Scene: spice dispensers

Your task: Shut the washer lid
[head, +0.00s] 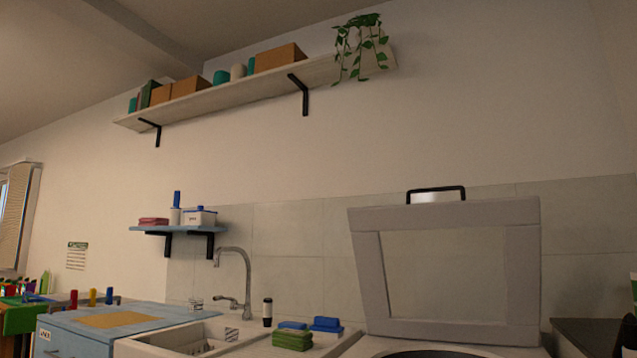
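The washer lid (455,212) stands raised, nearly upright, at the right of the head view. It has a grey frame, a pale inner panel and a dark handle (436,190) on its top edge. Below it, part of the washer's round dark opening (430,354) shows at the bottom edge of the picture. The rest of the washer is cut off. Neither of my grippers is in view.
A white sink (180,342) with a tall faucet (246,280) stands left of the washer. A dark surface (590,335) lies right of the washer. Wall shelves hang above.

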